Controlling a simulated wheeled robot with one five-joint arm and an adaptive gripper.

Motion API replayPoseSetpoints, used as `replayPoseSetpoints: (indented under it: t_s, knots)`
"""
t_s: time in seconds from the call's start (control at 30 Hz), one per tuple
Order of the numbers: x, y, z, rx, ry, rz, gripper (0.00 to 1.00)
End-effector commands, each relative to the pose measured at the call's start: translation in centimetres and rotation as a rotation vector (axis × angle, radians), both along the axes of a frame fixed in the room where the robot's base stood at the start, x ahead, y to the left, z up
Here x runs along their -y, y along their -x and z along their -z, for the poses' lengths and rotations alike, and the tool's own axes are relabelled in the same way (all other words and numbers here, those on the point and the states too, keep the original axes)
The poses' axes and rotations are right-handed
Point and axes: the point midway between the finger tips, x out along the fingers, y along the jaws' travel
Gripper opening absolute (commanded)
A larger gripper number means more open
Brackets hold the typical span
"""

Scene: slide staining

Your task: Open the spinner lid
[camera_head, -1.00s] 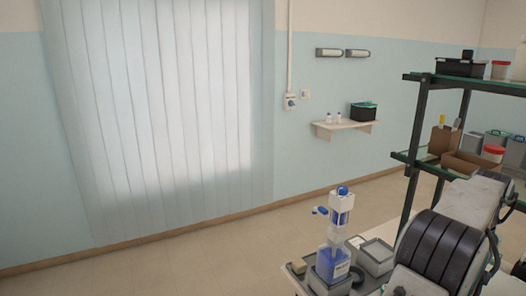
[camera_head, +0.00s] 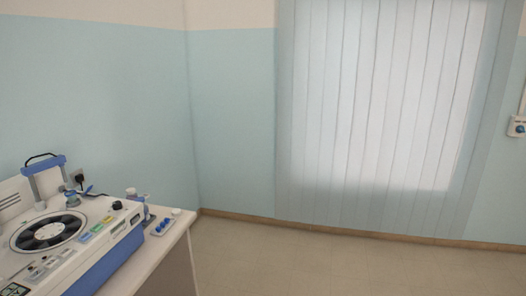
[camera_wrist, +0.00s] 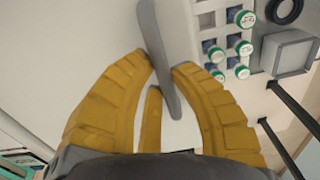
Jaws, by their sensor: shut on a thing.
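The spinner (camera_head: 100,240) stands at the left of the head view, a white and blue machine with a round black rotor (camera_head: 47,232) visible in its top. A blue frame (camera_head: 45,166) stands upright behind the rotor; I cannot tell whether it is part of the lid. My gripper (camera_wrist: 163,66) shows only in the wrist view. Its yellow fingers are shut on a long grey bar (camera_wrist: 158,45), which runs at a slant between the fingertips. What the bar belongs to cannot be told.
In the wrist view, a white rack holds several green-capped vials (camera_wrist: 243,48), with a grey box (camera_wrist: 290,52) beside it and a dark ring (camera_wrist: 284,10) above. In the head view, small bottles and a blue tray (camera_head: 165,222) stand right of the spinner, near the table edge. Floor beyond is clear.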

Motion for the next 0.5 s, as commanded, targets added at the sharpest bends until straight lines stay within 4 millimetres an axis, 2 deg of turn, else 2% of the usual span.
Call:
replayPoseSetpoints:
  t_s: [0.27,0.5]
  knots:
    - [0.2,-0.3,-0.3,-0.001,0.008,-0.007,0.07]
    - [0.1,-0.1,-1.4,0.000,0.010,-0.007,0.07]
